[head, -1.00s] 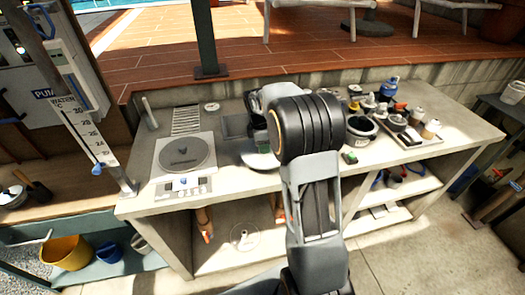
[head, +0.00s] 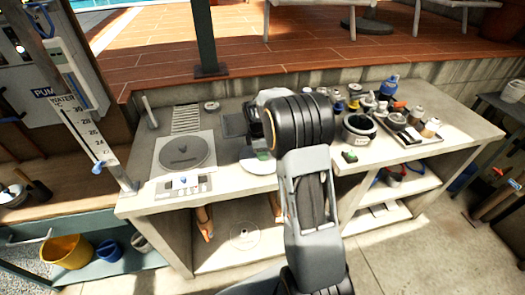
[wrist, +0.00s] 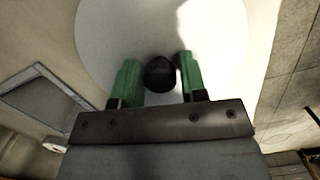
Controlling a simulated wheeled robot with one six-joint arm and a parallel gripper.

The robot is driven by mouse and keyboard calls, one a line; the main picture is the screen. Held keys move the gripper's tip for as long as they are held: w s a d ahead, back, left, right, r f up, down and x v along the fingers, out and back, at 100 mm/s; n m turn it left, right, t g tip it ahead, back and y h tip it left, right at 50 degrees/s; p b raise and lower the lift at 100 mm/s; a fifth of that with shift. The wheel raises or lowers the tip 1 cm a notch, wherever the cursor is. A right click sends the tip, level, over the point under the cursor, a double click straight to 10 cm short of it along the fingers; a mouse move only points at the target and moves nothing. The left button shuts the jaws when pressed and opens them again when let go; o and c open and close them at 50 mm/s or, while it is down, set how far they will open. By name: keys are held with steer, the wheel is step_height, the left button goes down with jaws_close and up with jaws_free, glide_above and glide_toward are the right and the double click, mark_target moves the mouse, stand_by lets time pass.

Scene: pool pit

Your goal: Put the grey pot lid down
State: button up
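The grey pot lid (wrist: 105,35) shows in the wrist view as a broad pale disc with a round black knob. My gripper (wrist: 160,78) has its two green fingers on either side of the knob, apparently touching it. In the head view the pale lid (head: 258,167) is low over or on the bench, left of my wrist, partly hidden by my arm. The head view does not show clearly whether the lid's rim touches the bench top.
A white appliance with a round grey plate (head: 187,150) stands left of the lid. A dark square (head: 234,125) lies behind it. Bare bench lies around the lid.

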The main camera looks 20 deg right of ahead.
steer(key=shift+o, duration=1.4)
steer(key=shift+r, duration=0.1)
step_height(320, 180, up, 11)
steer(key=a, duration=0.1)
steer(key=s+a+r+m+t, duration=0.2)
steer(key=s+a+r+m, duration=0.3)
steer(key=s, duration=0.4)
steer(key=s+a+f+m+t, duration=0.1)
steer(key=s+a+f+m, duration=0.1)
steer(key=s+m, duration=0.2)
steer(key=s+a+f+m+t+y, duration=0.1)
steer(key=s+m, duration=0.3)
steer(key=s, duration=0.5)
steer(key=shift+a+f, duration=0.6)
steer(key=shift+a, duration=0.25)
